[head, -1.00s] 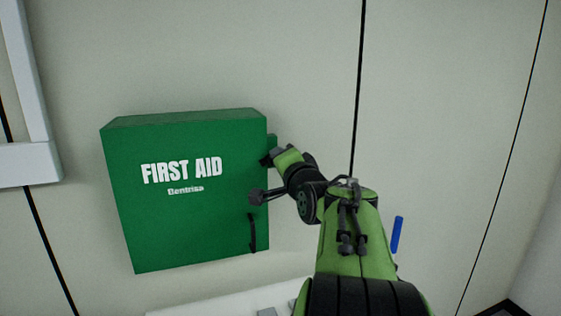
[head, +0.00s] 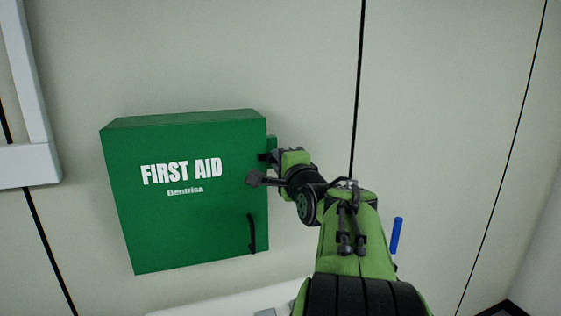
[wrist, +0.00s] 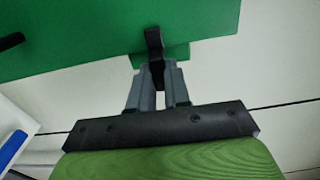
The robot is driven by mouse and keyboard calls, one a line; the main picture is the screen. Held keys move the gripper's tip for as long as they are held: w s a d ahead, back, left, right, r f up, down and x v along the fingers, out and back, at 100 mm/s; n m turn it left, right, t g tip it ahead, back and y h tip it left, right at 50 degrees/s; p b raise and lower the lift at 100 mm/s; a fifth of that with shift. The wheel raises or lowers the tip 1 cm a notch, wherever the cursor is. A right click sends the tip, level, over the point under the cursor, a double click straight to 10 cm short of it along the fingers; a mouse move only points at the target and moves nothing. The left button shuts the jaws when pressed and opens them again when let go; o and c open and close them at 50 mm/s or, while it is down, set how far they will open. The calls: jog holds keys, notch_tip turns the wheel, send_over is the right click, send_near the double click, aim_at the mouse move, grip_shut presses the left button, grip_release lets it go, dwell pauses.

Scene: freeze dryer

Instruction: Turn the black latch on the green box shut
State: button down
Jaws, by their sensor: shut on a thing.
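The green first aid box (head: 180,225) hangs on the wall at the left of the head view. Its front fills the top of the wrist view (wrist: 90,35). The black latch (wrist: 154,42) sits at the box's right edge, by a small green block (wrist: 178,54). My gripper (wrist: 157,75) is shut on the latch's free end, with one grey finger on either side. In the head view my gripper (head: 273,158) is at the upper right edge of the box, and the latch is mostly hidden there.
A black handle (head: 252,233) is on the box's front, lower right. A white surface (head: 215,303) lies below the box, and a blue object (head: 397,235) is right of my arm. A pale frame (head: 30,165) is at the far left.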

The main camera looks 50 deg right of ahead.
jog(key=c, duration=1.1)
grip_release()
jog(key=b+v, duration=0.3)
jog(key=v, duration=1.2)
jog(key=shift+s+a, duration=0.15)
jog(key=shift+s, duration=0.2)
